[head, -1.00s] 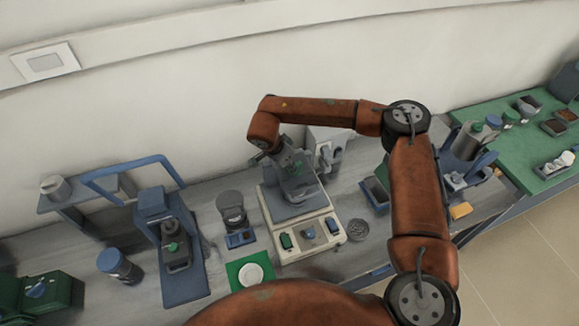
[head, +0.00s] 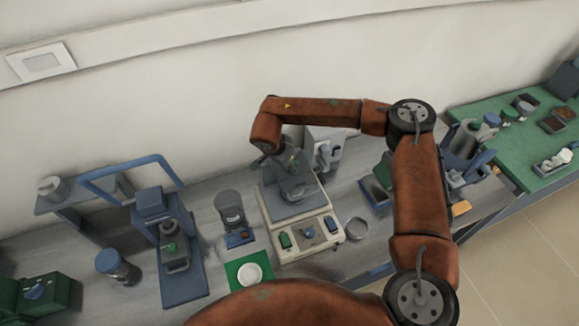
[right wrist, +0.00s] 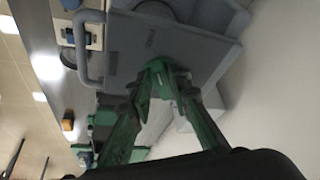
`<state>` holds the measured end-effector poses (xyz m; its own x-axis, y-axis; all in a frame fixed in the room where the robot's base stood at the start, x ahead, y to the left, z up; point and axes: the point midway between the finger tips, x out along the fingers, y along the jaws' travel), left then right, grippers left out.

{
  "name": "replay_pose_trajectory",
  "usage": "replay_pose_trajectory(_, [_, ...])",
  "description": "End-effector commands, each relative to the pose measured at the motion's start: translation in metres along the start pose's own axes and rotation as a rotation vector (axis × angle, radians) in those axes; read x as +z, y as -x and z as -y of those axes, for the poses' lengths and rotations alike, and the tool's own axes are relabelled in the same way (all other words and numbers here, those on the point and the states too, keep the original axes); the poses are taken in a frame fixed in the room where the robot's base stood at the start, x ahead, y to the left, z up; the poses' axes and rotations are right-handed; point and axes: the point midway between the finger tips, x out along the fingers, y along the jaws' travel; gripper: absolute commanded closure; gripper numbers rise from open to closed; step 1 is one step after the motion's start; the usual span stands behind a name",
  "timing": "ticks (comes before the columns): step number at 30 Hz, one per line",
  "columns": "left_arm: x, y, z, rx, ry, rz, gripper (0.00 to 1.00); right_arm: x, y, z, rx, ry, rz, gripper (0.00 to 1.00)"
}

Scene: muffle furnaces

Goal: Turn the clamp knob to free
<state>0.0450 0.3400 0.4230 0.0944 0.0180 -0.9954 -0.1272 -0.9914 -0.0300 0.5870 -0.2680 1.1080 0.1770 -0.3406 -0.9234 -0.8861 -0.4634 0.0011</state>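My right arm reaches over the pale bench device (head: 284,254) in the middle of the bench. My right gripper (head: 293,162) is at the device's raised grey upper part, against its grey housing. In the right wrist view the two green fingers of this gripper (right wrist: 162,77) converge on a small green part, which could be the clamp knob (right wrist: 157,66), at a grey plate (right wrist: 122,42). Fingers and knob are of like colour, so I cannot tell whether they grip it or only surround it. My left gripper is not in view.
A blue stand (head: 183,280) with a green knob and a dark jar (head: 116,266) are to the left. A grey cup (head: 229,208) and a white dish (head: 249,273) on a green mat are nearer the device. A green-topped table (head: 480,115) stands at the right.

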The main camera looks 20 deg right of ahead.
Motion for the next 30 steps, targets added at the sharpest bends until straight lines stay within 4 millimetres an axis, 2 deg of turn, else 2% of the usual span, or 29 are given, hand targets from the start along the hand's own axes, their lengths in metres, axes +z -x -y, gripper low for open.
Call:
replay_pose_trajectory(4, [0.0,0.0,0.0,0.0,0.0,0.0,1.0,0.0,0.0,0.0,0.0,0.0,0.001,0.72])
replay_pose_trajectory(14, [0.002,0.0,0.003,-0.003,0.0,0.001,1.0,0.001,0.005,0.001,-0.001,-0.001,0.002,0.72])
replay_pose_trajectory(17, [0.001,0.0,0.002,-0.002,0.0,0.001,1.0,0.0,0.017,0.001,-0.002,-0.001,0.001,0.72])
replay_pose_trajectory(27, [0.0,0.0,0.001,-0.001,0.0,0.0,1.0,0.0,0.086,0.001,-0.003,0.0,0.001,0.72])
replay_pose_trajectory(30, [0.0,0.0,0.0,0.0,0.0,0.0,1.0,0.001,0.102,0.001,-0.001,0.0,0.001,0.72])
